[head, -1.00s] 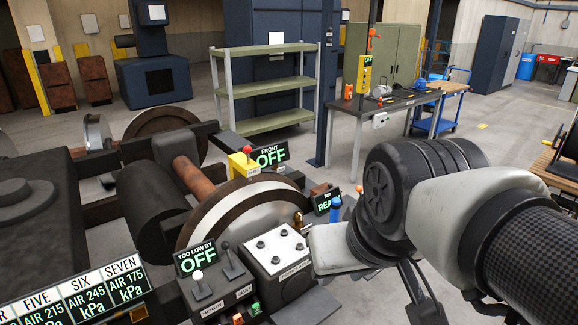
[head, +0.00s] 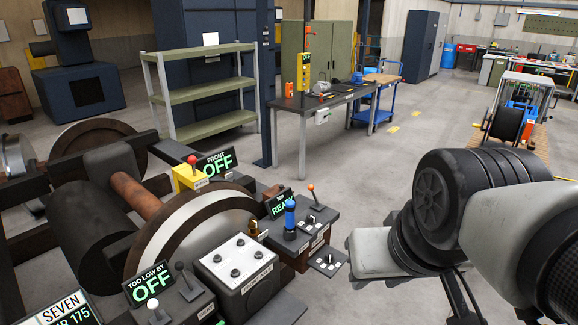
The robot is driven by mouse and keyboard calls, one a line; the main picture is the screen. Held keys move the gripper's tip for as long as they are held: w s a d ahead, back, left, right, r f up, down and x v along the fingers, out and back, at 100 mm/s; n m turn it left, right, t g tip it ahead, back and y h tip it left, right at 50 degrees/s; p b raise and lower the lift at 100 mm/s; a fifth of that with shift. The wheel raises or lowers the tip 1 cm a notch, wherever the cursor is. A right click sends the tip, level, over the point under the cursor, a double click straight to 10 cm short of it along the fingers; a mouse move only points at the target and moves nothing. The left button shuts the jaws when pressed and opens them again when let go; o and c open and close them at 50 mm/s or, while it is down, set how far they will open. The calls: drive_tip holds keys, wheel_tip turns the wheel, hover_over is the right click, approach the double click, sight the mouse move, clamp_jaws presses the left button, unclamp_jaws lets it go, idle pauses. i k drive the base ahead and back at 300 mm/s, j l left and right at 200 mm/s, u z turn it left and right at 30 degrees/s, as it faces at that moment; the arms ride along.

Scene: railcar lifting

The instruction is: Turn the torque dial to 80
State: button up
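I cannot make out a dial marked torque or the number 80 in the head view. A yellow box with a small green display (head: 304,72) stands on the far workbench (head: 330,98), too small to read. Nearer, a control console (head: 240,262) carries several knobs, levers and green-lit signs. A blue-handled lever (head: 290,218) stands at its right part. My arm (head: 440,200) reaches in from the right, apart from the console. Thin dark parts hang below it, cut off by the bottom edge. My gripper's fingers cannot be made out, nor whether they hold anything.
A railcar wheelset (head: 190,235) fills the left front behind the console. A green shelf (head: 205,95) and a dark blue post (head: 265,90) stand beyond. A blue cart (head: 378,100) adjoins the workbench. Clear grey floor lies between console and bench.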

sight(311, 219)
drive_tip(key=i+l, duration=0.25)
drive_tip(key=i+l+u, duration=0.15)
drive_tip(key=l, duration=0.35)
drive_tip(key=i+l, duration=0.35)
drive_tip(key=i+l+u, duration=0.3)
drive_tip(key=i+l, duration=0.45)
drive_tip(key=i, duration=0.2)
